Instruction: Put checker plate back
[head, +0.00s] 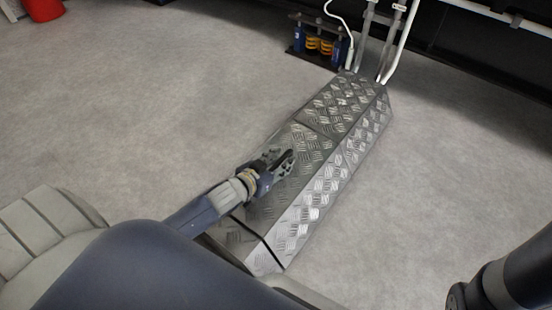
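The checker plate (318,188) is a bright metal tread plate with a sloped right side, in the middle of the head view. It lies in line with a far plate section (345,100) and a short near section (252,250). A thin seam shows at its far end and a wider dark gap at its near end. My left gripper (282,158) is over the plate's upper left part, with its two dark fingers apart. I cannot tell whether they touch the plate. My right gripper is out of view; only part of my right arm shows at lower right.
A small blue unit with yellow coils (319,45) stands beyond the plates. White and grey pipes (400,45) rise at their far end. A red container (43,9) is at top left. The grey floor (150,100) is clear on both sides.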

